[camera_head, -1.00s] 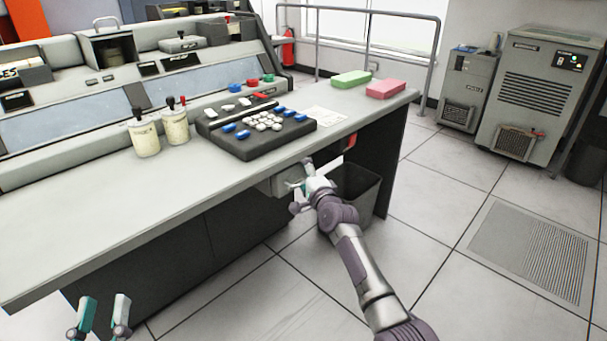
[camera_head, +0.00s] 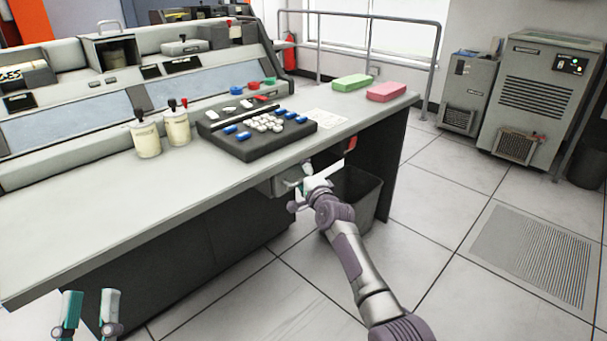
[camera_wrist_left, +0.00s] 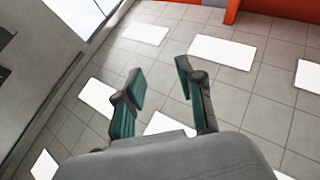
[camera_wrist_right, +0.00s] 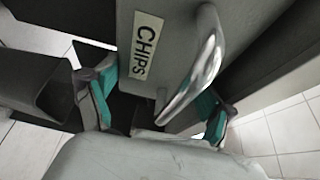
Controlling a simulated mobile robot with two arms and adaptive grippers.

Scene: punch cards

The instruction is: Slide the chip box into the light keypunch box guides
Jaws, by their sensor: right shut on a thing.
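The grey chip box, labelled CHIPS, fills the upper middle of the right wrist view (camera_wrist_right: 178,25), with a curved metal handle (camera_wrist_right: 203,65) on its face. In the head view the chip box (camera_head: 270,187) is just under the front edge of the light keypunch desk (camera_head: 110,205). My right gripper (camera_head: 303,187) is at its face, with fingers either side of the handle in the right wrist view (camera_wrist_right: 155,115), shut on it. The box guides cannot be made out. My left gripper (camera_head: 88,308) is open and empty at the lower left; it also shows in the left wrist view (camera_wrist_left: 160,85).
A dark waste bin (camera_head: 358,195) stands under the desk, right behind my right gripper. A dark keyboard (camera_head: 255,138), two cream canisters and a green block (camera_head: 351,82) and a pink block (camera_head: 387,91) sit on the desktop.

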